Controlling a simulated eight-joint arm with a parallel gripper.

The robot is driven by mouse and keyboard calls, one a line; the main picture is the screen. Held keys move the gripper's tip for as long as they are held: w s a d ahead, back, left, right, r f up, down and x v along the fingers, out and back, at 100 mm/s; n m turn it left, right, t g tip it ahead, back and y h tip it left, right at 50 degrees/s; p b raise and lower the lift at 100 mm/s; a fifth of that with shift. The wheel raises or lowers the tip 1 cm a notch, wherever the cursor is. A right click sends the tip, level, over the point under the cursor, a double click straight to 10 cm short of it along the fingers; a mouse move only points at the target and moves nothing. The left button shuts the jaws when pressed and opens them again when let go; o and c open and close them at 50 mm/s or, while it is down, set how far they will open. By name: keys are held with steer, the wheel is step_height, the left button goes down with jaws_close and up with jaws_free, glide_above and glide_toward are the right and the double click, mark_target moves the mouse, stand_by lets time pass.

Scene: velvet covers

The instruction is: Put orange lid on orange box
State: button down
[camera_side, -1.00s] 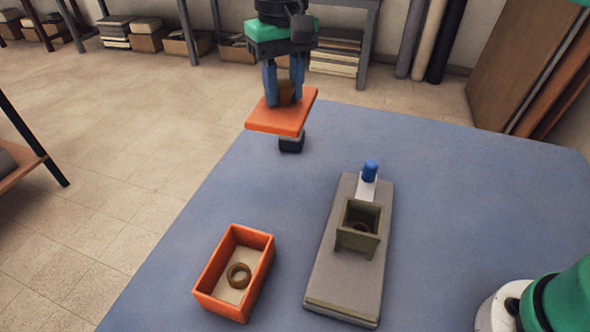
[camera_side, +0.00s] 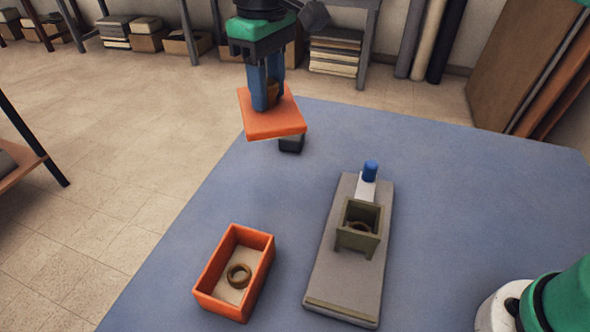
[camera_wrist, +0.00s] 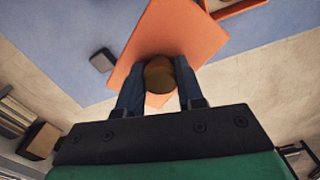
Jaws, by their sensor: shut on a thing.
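The orange lid (camera_side: 273,121) is a flat plate with a brown knob (camera_side: 272,92) on top. My gripper (camera_side: 267,100) is shut on the knob and holds the lid in the air near the far left edge of the blue table. The lid also fills the middle of the wrist view (camera_wrist: 180,40), with the knob (camera_wrist: 160,76) between my fingers (camera_wrist: 160,88). The orange box (camera_side: 264,272) stands open on the table at the lower left, away from the lid. A brown ring (camera_side: 239,276) lies inside it.
A grey board (camera_side: 333,275) right of the box carries an olive open container (camera_side: 357,242) and a blue-topped piece (camera_side: 370,171). The blue table (camera_side: 470,200) is clear to the right.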

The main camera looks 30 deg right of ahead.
steer(key=shift+s+a+f+n, duration=1.65)
steer(key=shift+f+n, duration=0.45)
steer(key=shift+n, duration=2.85)
steer(key=shift+s+a+f+n, duration=1.65)
steer(key=shift+f+n, duration=0.45)
steer(key=shift+n, duration=2.8)
steer(key=shift+s+a+f+n, duration=1.65)
steer(key=shift+f+n, duration=0.45)
steer(key=shift+n, duration=2.85)
steer(key=shift+a+f, duration=0.1)
steer(key=shift+f, duration=0.4)
jaws_free()
step_height(320, 180, up, 7)
